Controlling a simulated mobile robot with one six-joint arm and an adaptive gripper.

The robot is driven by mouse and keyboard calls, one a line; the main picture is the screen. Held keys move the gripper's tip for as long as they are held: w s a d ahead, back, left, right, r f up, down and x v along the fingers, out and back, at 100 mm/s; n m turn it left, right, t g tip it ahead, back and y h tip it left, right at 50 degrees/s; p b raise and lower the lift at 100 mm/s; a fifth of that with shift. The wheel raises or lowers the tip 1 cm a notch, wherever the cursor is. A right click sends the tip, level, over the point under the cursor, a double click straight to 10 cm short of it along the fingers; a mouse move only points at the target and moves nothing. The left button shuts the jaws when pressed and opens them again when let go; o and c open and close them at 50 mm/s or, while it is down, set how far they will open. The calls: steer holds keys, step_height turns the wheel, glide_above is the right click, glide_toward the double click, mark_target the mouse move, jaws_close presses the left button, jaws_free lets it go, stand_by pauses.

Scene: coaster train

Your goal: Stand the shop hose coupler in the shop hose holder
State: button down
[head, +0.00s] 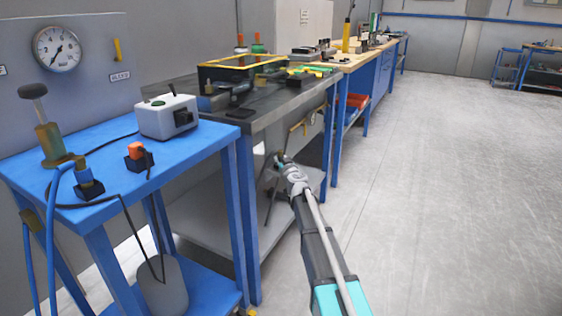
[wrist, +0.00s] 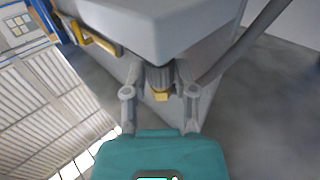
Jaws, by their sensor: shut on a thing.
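My gripper (head: 281,162) is at the end of my outstretched arm, in front of the grey cabinet under the dark-topped bench. In the wrist view my gripper (wrist: 160,92) is shut on a small dark piece with a brass-coloured end, which looks like the shop hose coupler (wrist: 160,96). A grey hose-like line (wrist: 245,42) runs away from near the fingers to the upper right; its join to the coupler is hidden. I cannot pick out the shop hose holder for certain; a dark block with a blue fitting (head: 89,188) stands on the blue table.
The blue table (head: 205,152) carries a white box (head: 167,116), an orange plug (head: 137,151) and a knobbed brass cylinder (head: 51,145). A blue hose (head: 50,215) hangs at its left. A yellow handle (wrist: 97,36) is close to my gripper. The floor (head: 440,200) at right is clear.

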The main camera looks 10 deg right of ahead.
steer(key=shift+r+p, duration=0.4)
steer(key=shift+p, duration=0.05)
steer(key=shift+r+p, duration=1)
steer(key=shift+r, duration=0.05)
steer(key=shift+f+b, duration=1.45)
steer(key=shift+f, duration=0.05)
stand_by(2.4)
steer(key=shift+r, duration=0.25)
steer(key=shift+r+p, duration=1.05)
steer(key=shift+p, duration=0.25)
steer(key=shift+r, duration=0.25)
steer(key=shift+s, duration=0.15)
